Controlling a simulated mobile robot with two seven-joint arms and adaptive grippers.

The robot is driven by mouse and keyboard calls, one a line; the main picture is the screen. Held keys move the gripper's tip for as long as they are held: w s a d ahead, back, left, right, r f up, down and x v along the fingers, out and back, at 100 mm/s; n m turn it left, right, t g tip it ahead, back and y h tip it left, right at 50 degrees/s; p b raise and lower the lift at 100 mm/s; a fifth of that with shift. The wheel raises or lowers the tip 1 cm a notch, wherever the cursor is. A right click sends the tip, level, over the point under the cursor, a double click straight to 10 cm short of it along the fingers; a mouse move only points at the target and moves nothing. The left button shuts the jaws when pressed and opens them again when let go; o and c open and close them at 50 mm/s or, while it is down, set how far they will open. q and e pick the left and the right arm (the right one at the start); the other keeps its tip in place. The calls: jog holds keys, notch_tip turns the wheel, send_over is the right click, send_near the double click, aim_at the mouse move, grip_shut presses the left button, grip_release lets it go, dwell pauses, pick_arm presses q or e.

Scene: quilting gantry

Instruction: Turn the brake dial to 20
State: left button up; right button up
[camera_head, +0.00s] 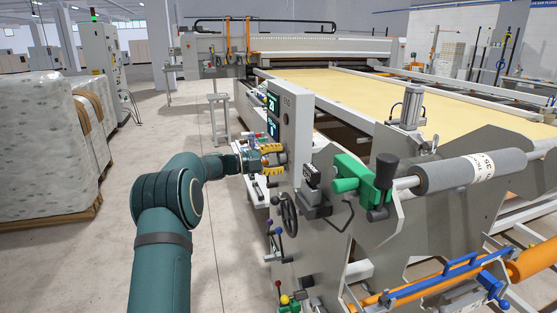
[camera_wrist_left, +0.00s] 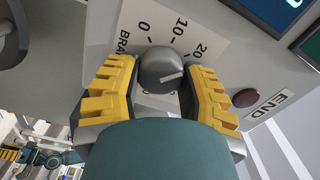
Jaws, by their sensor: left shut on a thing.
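The brake dial (camera_wrist_left: 160,70) is a round grey knob with a white pointer line, on a pale scale plate (camera_wrist_left: 135,20) marked 0, 10 and 20 beside partly hidden "BRA" lettering. The pointer line points right and slightly up in the left wrist view, a little below the 20 (camera_wrist_left: 201,50). My left gripper (camera_wrist_left: 160,82) has its yellow fingers shut on the dial, one on each side. In the head view the left gripper (camera_head: 272,160) is at the grey control panel (camera_head: 291,115), and the dial cannot be made out there.
A dark red button (camera_wrist_left: 245,98) beside an END label sits near the right finger. On the machine, a black handwheel (camera_head: 289,213) and a green clamp (camera_head: 352,176) stand close to the panel.

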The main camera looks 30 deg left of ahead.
pick_arm(q)
jog(key=o, duration=1.2)
jog(key=shift+a, duration=0.1)
jog(key=v, duration=1.2)
